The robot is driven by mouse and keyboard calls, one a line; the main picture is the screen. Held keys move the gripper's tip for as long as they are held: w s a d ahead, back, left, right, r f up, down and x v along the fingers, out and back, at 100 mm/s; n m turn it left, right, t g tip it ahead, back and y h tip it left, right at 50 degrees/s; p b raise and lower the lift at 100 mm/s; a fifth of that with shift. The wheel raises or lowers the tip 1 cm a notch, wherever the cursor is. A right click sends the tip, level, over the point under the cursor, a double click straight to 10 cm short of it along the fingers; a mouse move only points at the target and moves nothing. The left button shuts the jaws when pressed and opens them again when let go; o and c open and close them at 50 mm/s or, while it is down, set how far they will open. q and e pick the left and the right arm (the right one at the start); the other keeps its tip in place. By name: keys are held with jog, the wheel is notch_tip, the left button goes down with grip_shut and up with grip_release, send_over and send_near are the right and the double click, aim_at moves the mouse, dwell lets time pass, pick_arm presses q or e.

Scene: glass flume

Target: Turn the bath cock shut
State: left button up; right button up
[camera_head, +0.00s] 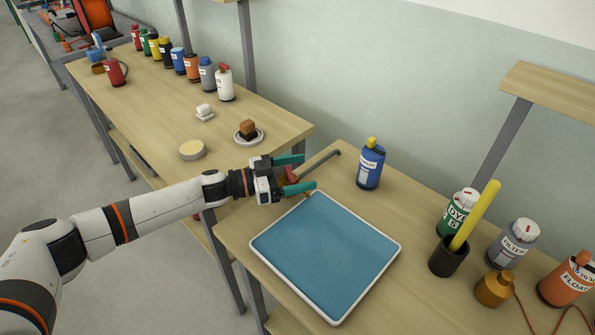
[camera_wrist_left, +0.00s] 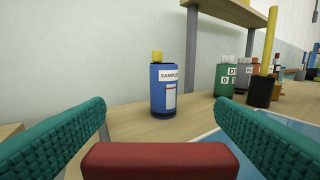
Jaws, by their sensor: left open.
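The bath cock has a red handle (camera_head: 291,174) beside the far left corner of the shallow bath (camera_head: 258,247), which has a white rim and blue liquid. A thin grey pipe (camera_head: 320,164) runs from the cock toward the wall. My left gripper (camera_head: 303,173) is open, with its two green fingers on either side of the red handle. In the left wrist view the handle (camera_wrist_left: 160,161) is a red bar lying across the gap between the fingers (camera_wrist_left: 160,125); I see no clear contact. My right gripper is not in view.
A blue sample bottle (camera_head: 371,164) stands beyond the bath. A dark cup with a yellow rod (camera_head: 445,258), a brass-coloured pot (camera_head: 494,289) and several bottles stand to the right. A second table (camera_head: 145,115) with bottles and dishes lies to the left, across a gap.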

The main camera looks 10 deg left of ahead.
pick_arm(q)
jog(key=c, duration=1)
jog(key=shift+n+t+p, duration=0.3)
jog(key=shift+t+p, duration=0.1)
jog(key=shift+t, duration=0.1)
jog(key=shift+w+d+r+n+t+y+p, duration=0.1)
jog(key=shift+w+d+n+t+y+p, duration=0.05)
jog(key=shift+n+t+y+p, duration=0.8)
jog(key=shift+w+n+t+y+p, duration=0.25)
jog(key=shift+n+t+y+p, duration=0.15)
jog(key=shift+n+t+y, duration=0.75)
jog(key=shift+w+n+t+y, duration=0.3)
jog(key=shift+n+t+y, duration=0.4)
jog(key=shift+t+y, duration=0.35)
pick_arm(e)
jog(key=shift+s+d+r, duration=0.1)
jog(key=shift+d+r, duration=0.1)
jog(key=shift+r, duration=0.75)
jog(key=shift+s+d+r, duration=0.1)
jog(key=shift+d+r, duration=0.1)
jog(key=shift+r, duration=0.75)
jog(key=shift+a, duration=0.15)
pick_arm(q)
jog(key=o, duration=1)
